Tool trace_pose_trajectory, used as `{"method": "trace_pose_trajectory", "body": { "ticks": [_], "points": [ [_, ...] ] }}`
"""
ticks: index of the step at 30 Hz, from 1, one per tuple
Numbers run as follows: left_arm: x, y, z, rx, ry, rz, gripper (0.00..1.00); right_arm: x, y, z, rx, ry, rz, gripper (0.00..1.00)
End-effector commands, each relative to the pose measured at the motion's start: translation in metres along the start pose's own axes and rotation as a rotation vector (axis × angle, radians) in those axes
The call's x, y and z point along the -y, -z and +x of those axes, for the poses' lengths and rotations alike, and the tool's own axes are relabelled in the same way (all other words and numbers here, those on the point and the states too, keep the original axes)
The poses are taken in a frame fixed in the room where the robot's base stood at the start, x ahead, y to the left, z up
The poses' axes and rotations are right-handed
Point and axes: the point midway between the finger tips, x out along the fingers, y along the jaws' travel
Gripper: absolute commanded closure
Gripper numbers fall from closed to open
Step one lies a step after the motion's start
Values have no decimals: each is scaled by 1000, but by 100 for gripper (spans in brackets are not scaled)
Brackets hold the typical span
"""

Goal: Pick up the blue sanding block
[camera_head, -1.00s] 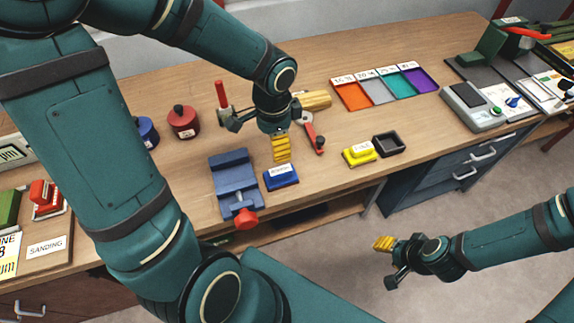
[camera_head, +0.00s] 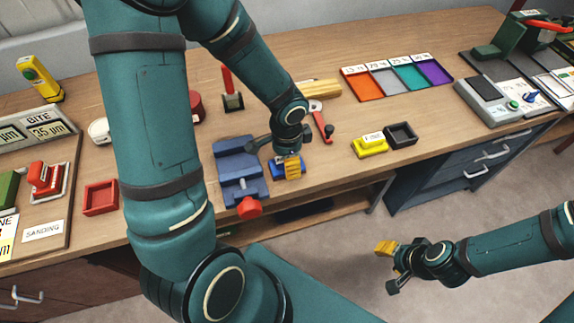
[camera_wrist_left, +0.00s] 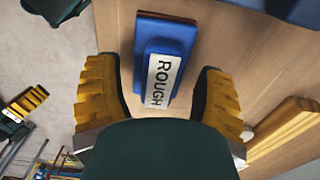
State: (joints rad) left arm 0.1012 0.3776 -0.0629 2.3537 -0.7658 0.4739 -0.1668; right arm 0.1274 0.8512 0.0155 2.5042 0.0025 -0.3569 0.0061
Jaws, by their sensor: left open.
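The blue sanding block (camera_head: 277,170) lies on the bench just right of the blue vise, partly hidden by my left gripper in the head view. In the left wrist view the blue block (camera_wrist_left: 180,34) shows its white label reading ROUGH. My left gripper (camera_head: 291,172) points down over the block. In the left wrist view its yellow fingers (camera_wrist_left: 160,100) are open, one on each side of the block, with visible gaps. My right gripper (camera_head: 384,247) hangs out over the floor in front of the bench, away from the block; its opening is unclear.
The blue vise (camera_head: 232,160) with a red knob stands close left of the block. A yellow block (camera_head: 369,147) and a dark tray (camera_head: 402,135) lie to the right. A red-handled tool (camera_head: 320,120) lies behind. Bare bench lies between it and the yellow block.

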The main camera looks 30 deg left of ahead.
Motion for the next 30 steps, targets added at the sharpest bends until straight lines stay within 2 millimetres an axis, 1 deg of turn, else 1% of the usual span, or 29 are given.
{"method": "trace_pose_trajectory", "body": {
  "ticks": [2,8,9,11,12,14,15,26,28,30],
  "points": [
    [0,0,4,0,0,1,31,0,-1,1,2,0,-1,53],
    [0,0,3,-1,1,1,31,0,-1,1,2,0,0,53],
    [0,0,3,-1,1,0,37,0,-1,1,2,0,0,53],
    [0,0,3,-1,1,0,58,0,-1,1,2,0,0,53],
    [0,0,3,-1,1,0,72,0,0,1,1,0,0,53],
    [0,0,3,-1,1,0,93,0,0,1,1,0,0,53],
    [0,0,3,-1,1,0,100,0,0,1,1,0,0,53],
    [0,0,3,0,0,0,100,0,0,1,1,0,0,53],
    [0,0,0,0,0,0,100,0,0,0,1,0,0,53],
    [0,0,-6,-1,1,-1,100,1,1,-3,-1,0,0,53]
  ]
}}
